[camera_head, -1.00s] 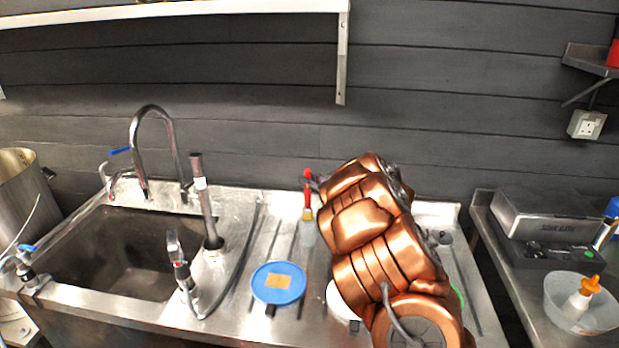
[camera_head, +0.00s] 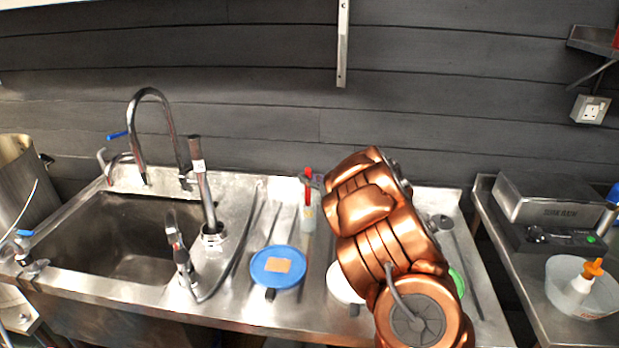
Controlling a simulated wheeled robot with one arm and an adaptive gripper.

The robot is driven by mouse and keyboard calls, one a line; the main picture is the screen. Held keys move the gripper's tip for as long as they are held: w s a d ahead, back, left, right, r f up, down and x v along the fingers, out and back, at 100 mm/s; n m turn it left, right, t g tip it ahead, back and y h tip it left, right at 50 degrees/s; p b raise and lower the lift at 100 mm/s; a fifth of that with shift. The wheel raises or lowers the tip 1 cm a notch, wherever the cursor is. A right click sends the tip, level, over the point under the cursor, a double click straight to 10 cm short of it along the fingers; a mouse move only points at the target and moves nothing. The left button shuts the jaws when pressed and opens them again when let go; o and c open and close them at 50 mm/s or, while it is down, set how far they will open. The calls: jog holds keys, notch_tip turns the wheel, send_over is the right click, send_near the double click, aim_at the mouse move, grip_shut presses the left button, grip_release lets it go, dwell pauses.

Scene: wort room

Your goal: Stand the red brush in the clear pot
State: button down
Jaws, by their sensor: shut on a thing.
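The red brush (camera_head: 308,188) is upright in my gripper (camera_head: 311,178), its red handle at the top and its pale bristle end down. The clear pot (camera_head: 307,225) stands on the steel draining board, directly below the brush. The brush's lower end appears within the pot's outline; whether it touches the bottom cannot be told. My gripper is shut on the upper handle. My copper-coloured arm hides most of the gripper.
A white tub (camera_head: 344,284) is partly behind my arm. The sink (camera_head: 125,240) and taps lie left. A side bench with a clear bowl (camera_head: 583,292) is at right.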

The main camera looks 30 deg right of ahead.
jog(key=c, duration=1)
grip_release()
jog(key=v, duration=1.2)
jog(key=shift+r, duration=0.1)
